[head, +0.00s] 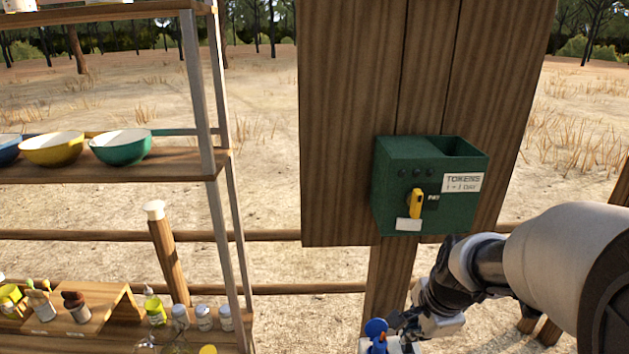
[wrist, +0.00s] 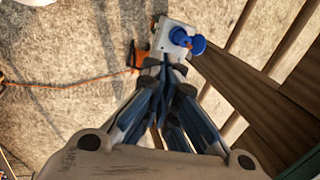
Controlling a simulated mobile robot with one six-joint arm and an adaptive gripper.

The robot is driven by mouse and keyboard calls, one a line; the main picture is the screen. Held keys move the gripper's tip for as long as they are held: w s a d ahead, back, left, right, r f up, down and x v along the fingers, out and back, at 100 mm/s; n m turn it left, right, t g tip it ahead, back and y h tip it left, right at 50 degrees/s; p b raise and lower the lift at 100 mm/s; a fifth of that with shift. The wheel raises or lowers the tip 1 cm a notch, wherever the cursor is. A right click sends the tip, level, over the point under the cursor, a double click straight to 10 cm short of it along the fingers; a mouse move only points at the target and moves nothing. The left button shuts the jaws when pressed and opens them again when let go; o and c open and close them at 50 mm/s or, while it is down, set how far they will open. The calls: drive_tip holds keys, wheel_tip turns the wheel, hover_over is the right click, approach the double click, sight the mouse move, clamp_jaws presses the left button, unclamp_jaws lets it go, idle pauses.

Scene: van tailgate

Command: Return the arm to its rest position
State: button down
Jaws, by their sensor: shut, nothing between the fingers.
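My arm (head: 555,262) reaches in from the right edge of the head view and bends down toward the bottom, in front of the post. In the wrist view my gripper (wrist: 166,68) is shut and empty, with its fingertips together. Beyond the tips is a white box with a blue socket (wrist: 185,40) on its face. The blue socket also shows at the bottom of the head view (head: 376,329), close to the arm's end. I cannot tell whether the fingertips touch the box.
A green token box (head: 432,220) with a yellow knob hangs on a wooden board above the arm's end. A shelf rack (head: 110,168) with bowls and bottles stands at left. An orange cable (wrist: 62,86) lies on the ground. Wooden rails run behind.

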drive_tip(key=s+a+r+n+b, duration=0.2)
drive_tip(key=s+n, duration=0.6)
drive_tip(key=s, duration=0.2)
drive_tip(key=s+a+r+n+t+b, duration=0.1)
drive_tip(key=s+a+n+b, duration=0.2)
drive_tip(key=s+n, duration=0.5)
drive_tip(key=shift+s+a+r+n+h, duration=0.2)
drive_tip(key=shift+s+r+n+h, duration=0.15)
drive_tip(key=shift+s, duration=0.6)
